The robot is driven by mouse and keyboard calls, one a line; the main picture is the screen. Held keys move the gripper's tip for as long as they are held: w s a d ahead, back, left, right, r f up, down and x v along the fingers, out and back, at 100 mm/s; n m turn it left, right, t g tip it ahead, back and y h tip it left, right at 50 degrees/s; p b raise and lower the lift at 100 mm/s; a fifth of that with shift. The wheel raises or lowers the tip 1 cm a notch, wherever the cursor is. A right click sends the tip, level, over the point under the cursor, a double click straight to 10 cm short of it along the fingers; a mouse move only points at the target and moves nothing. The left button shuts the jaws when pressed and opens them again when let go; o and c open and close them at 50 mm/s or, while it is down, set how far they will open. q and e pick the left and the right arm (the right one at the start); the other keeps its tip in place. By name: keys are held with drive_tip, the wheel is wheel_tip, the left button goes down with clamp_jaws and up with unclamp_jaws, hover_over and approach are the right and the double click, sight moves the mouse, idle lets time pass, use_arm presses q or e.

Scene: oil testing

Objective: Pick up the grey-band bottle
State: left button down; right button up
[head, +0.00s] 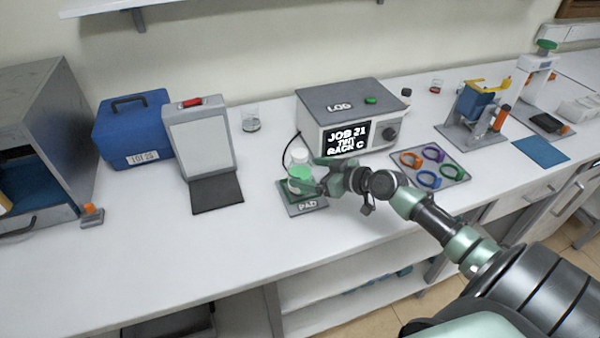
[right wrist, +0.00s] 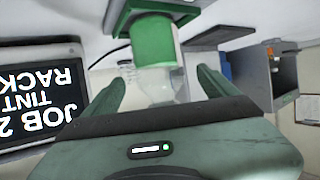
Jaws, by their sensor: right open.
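A clear, pale-capped bottle (head: 299,157) stands upright on the grey pad (head: 307,208) marked PAD, in front of the job display box. Its band looks green, not grey. In the right wrist view, the bottle (right wrist: 158,84) shows upside down, its wide green part (right wrist: 152,42) near the top of the picture. My right gripper (head: 314,178) is at the bottle from the right. In the wrist view its open fingers (right wrist: 157,88) lie either side of the bottle, with gaps visible. I make out no grey-band bottle. My left gripper is out of view.
The job display box (head: 350,110) stands behind the pad. The ring tray (head: 455,178) is to its right, the white-panelled stand (head: 200,140) and blue case (head: 130,130) to its left. A glass beaker (head: 250,122) is behind.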

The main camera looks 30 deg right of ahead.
drive_tip(key=p+x, duration=0.1)
drive_tip(key=x, duration=0.3)
drive_tip(key=shift+r, duration=0.15)
drive_tip(key=shift+w+f, duration=0.15)
drive_tip(key=shift+f, duration=0.05)
drive_tip(key=c, duration=1.7)
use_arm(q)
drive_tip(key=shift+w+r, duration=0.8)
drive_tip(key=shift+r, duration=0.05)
use_arm(e)
drive_tip(key=shift+r, duration=0.1)
clamp_jaws()
drive_tip(key=shift+r, duration=0.1)
